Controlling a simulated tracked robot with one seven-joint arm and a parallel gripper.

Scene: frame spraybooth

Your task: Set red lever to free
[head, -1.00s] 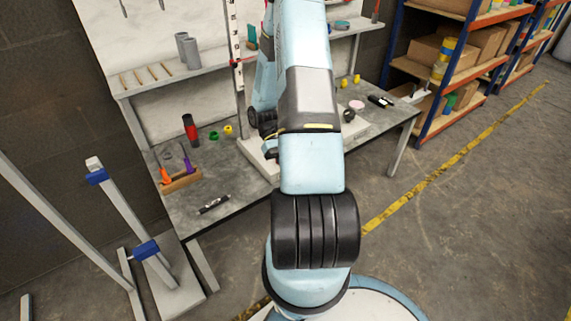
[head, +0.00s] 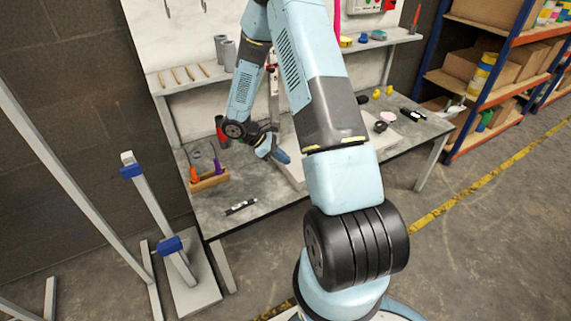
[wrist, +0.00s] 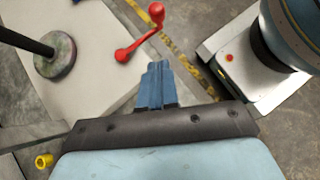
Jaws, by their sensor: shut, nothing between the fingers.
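The red lever (wrist: 141,35) shows at the top of the wrist view, a bent bar with a round knob at each end. It stands over a pale plate (wrist: 100,90). My gripper (wrist: 157,72) is shut with nothing between its blue fingers. Its tips lie just below the lever in the picture, with a visible gap. In the head view my gripper (head: 281,156) is low over the pale plate on the workbench. I cannot make out the lever in the head view; my arm covers part of the bench.
A dark post on a round base (wrist: 55,55) stands on the plate. The workbench (head: 250,190) also holds a wooden tool holder (head: 208,181) and a black marker (head: 241,207). A stand with blue clamps (head: 150,200) is at left; shelves (head: 490,80) are at right.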

